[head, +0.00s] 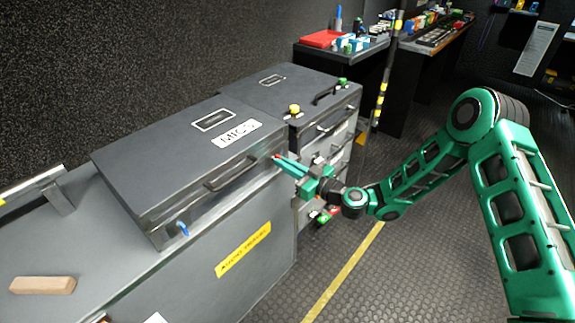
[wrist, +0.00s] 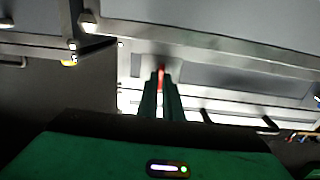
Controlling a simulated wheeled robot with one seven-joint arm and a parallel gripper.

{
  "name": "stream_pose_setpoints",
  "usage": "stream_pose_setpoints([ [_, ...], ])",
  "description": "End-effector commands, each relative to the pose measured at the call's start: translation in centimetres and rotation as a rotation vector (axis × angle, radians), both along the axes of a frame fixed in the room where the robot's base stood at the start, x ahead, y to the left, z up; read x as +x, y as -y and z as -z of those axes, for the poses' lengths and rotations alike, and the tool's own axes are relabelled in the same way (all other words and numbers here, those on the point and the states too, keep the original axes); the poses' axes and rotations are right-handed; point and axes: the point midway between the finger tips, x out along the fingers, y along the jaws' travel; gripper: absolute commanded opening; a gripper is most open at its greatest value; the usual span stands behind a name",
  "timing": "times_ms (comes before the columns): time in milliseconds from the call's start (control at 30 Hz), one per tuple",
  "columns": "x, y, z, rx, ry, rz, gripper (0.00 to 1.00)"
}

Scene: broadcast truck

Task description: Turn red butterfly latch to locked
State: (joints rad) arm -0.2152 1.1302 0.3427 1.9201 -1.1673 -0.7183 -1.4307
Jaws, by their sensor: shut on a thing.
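The red butterfly latch (wrist: 161,77) shows as a narrow red strip between my fingertips in the wrist view. In the head view only a speck of red (head: 276,157) shows at the tips of my fingers. It sits on the front of the grey case marked MICS (head: 150,170), near its right end. My gripper (head: 279,160) is shut on the red latch, its two green fingers close together. In the wrist view my gripper (wrist: 161,84) reaches up to the case front. The fingers hide most of the latch, so its angle is hard to tell.
A blue latch (head: 183,229) is at the left of the same case front, and a black handle (head: 230,175) lies between. A second grey case with a yellow knob (head: 294,110) and a green knob (head: 342,83) stands behind. A wooden block (head: 42,285) lies front left. The floor right is clear.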

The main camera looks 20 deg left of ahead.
Motion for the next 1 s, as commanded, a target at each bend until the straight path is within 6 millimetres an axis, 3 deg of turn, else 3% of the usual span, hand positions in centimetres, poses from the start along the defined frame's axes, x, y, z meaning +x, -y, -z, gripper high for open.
stream_pose_setpoints([
  [367,0.04,-0.51,-0.16,0.068,-0.153,-0.002,0.0],
  [1000,0.25,-0.58,-0.23,0.299,-0.704,-0.004,0.0],
])
